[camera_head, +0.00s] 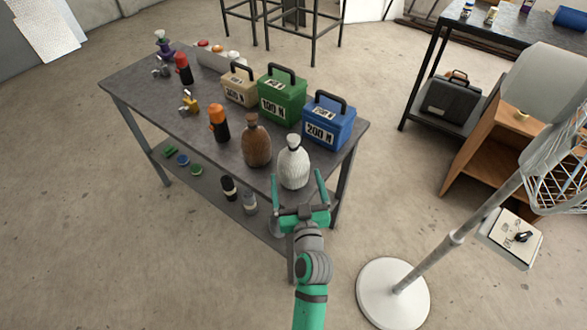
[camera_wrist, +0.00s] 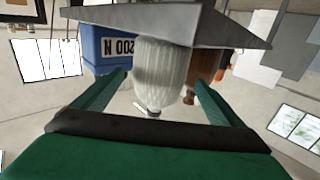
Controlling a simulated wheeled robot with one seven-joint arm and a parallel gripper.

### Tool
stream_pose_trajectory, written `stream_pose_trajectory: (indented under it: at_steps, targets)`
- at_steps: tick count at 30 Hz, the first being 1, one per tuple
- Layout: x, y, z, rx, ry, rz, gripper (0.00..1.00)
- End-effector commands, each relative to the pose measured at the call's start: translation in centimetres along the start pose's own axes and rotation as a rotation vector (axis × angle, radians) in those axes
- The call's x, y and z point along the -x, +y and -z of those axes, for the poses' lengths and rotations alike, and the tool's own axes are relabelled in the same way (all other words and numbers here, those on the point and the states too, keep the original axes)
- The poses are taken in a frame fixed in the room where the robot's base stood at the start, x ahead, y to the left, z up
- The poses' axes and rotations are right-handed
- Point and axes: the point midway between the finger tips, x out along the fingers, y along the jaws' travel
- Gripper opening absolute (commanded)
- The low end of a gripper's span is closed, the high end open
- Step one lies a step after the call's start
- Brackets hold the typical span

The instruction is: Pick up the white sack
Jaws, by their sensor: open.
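The white sack (camera_head: 294,166) stands upright at the near edge of the grey table, with a narrow tied neck on top. My gripper (camera_head: 298,186) is open, its two green fingers pointing at the sack from the near side. In the wrist view the picture is upside down; the sack (camera_wrist: 160,72) shows between the two open fingers (camera_wrist: 160,88), somewhat beyond them. I cannot tell whether the fingertips reach its sides; no grip on it shows.
A brown sack (camera_head: 256,145) stands close left of the white one. Blue (camera_head: 328,125), green (camera_head: 282,100) and tan (camera_head: 240,88) weight boxes stand behind. An orange-capped bottle (camera_head: 218,125) is further left. A white fan base (camera_head: 393,292) stands on the floor at right.

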Motion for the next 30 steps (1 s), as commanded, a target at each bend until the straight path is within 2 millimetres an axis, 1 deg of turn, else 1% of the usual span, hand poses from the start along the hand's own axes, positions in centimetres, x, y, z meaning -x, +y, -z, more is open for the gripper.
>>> stream_pose_trajectory:
  at_steps: [7, 12, 16, 20, 26, 29, 30]
  targets:
    - [-1.6, 0.0, 0.1, 0.001, 0.001, 0.000, 0.91]
    - [-3.9, 0.1, 0.2, 0.000, 0.002, -0.001, 0.91]
    - [-5.4, 0.1, 0.1, 0.002, 0.001, -0.001, 0.91]
    - [-5.9, 0.1, 0.0, 0.000, -0.001, -0.001, 0.91]
    - [-5.9, 0.0, 0.0, 0.000, -0.001, -0.001, 0.91]
    - [-5.9, 0.0, 0.0, 0.000, -0.001, -0.001, 0.70]
    - [-5.9, 0.0, 0.0, 0.000, -0.001, -0.001, 0.60]
